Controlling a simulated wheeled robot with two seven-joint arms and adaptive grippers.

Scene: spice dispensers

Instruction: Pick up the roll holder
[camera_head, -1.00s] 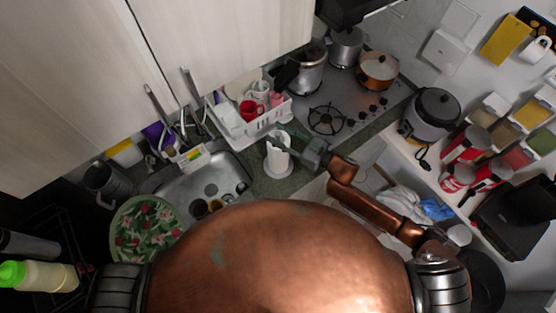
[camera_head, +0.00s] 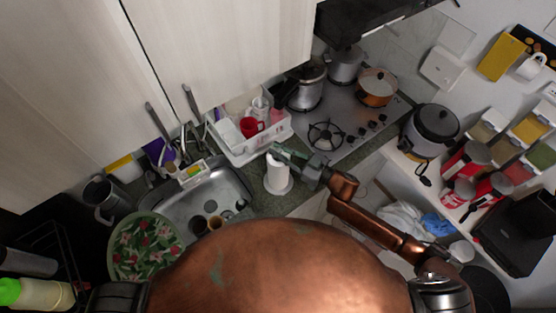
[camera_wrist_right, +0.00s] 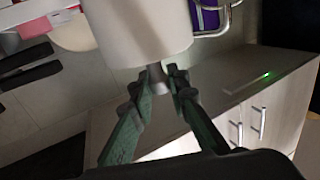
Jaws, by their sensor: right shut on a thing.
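The roll holder (camera_head: 277,187) carries an upright white paper roll and has a round pale base. It is at the counter between the sink and the stove in the head view. My right gripper (camera_head: 281,152) is at its top. In the right wrist view, the green fingers (camera_wrist_right: 162,80) are shut on the grey post end of the roll holder (camera_wrist_right: 154,72), beside the white roll (camera_wrist_right: 145,28). I cannot tell whether the base touches the counter. My left gripper is not in view.
A white dish rack (camera_head: 262,145) with a red mug (camera_head: 249,127) stands just behind. The sink (camera_head: 180,207) is at the left, the stove (camera_head: 345,118) at the right. A rice cooker (camera_head: 430,130) stands farther right. Cabinets (camera_head: 225,40) hang above.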

